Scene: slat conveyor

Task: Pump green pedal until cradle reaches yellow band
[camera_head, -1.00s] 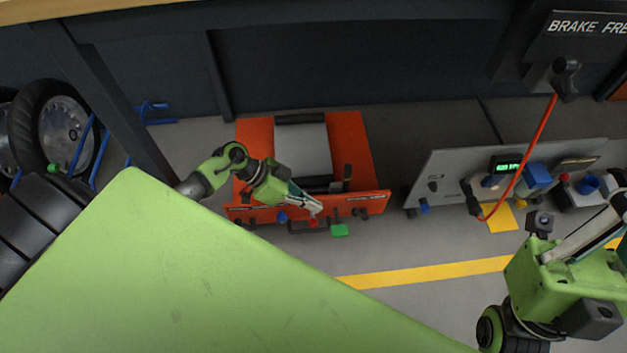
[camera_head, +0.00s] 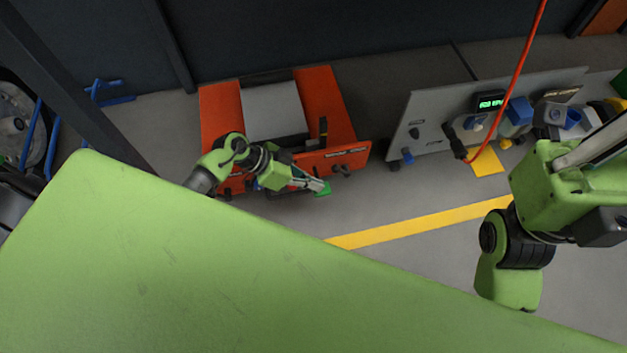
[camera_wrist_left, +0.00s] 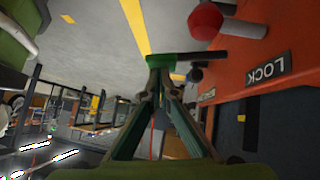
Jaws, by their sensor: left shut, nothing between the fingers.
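The green pedal (camera_head: 324,189) sticks out at the front of the orange machine (camera_head: 345,158). My left gripper (camera_head: 318,186) is shut and empty, its fingertips at the pedal. In the left wrist view the tips (camera_wrist_left: 160,62) meet the green pedal (camera_wrist_left: 185,60) end-on; I cannot tell whether they press on it. The grey cradle plate (camera_head: 270,110) lies between the machine's orange sides. A dark upright (camera_head: 323,128) stands beside it with a small yellow mark, also seen in the left wrist view (camera_wrist_left: 241,118). The cradle's height against it is unclear. My right gripper is not in view.
A red ball knob (camera_wrist_left: 205,20) and a LOCK label (camera_wrist_left: 267,72) are near the pedal on the machine. A grey panel (camera_head: 430,125) with a red hose (camera_head: 515,80) stands to the right. A yellow floor stripe (camera_head: 420,222) crosses open floor in front.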

